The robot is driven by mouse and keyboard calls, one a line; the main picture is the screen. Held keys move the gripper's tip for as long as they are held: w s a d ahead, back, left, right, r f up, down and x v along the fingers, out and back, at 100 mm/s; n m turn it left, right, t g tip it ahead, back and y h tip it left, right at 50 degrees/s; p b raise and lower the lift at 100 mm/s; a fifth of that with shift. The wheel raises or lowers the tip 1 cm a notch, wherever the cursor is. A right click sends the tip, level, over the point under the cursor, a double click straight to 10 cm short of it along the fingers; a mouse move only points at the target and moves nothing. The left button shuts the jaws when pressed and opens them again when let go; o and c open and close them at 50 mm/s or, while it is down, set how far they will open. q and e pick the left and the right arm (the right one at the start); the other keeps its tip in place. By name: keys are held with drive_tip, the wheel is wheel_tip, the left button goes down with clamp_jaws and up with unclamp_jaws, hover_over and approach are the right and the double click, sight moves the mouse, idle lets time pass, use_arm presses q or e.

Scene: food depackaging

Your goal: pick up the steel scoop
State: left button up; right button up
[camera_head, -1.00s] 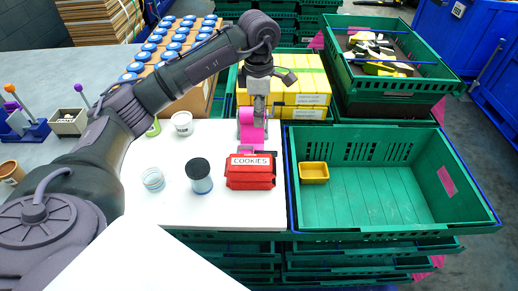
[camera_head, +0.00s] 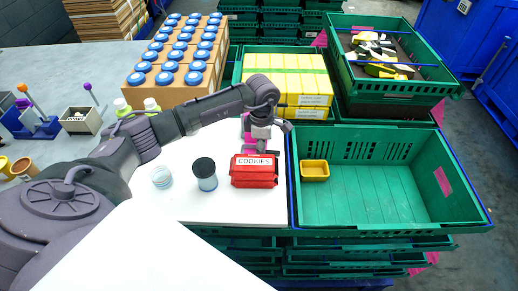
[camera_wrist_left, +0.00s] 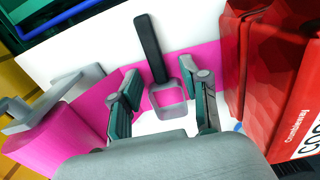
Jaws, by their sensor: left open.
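The steel scoop shows in the left wrist view, with a black handle (camera_wrist_left: 148,48) and a square grey pan (camera_wrist_left: 169,96). It lies on the white table top, partly over a pink strip. My left gripper (camera_wrist_left: 167,88) is open, with one finger on each side of the pan and the handle pointing away beyond the fingertips. I cannot tell whether the fingers touch the pan. My right gripper is not in view.
The cookies pack (camera_wrist_left: 280,70) stands close to the right finger. A pink roll (camera_wrist_left: 55,140) on a grey holder is at the left. A dark-lidded jar (camera_head: 204,174) and a clear jar (camera_head: 162,177) stand nearby. A green crate (camera_head: 390,195) with a yellow tub (camera_head: 314,170) is at the right.

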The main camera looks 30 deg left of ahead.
use_arm(q)
drive_tip(key=shift+f, duration=0.15)
drive_tip(key=shift+c, duration=0.2)
clamp_jaws()
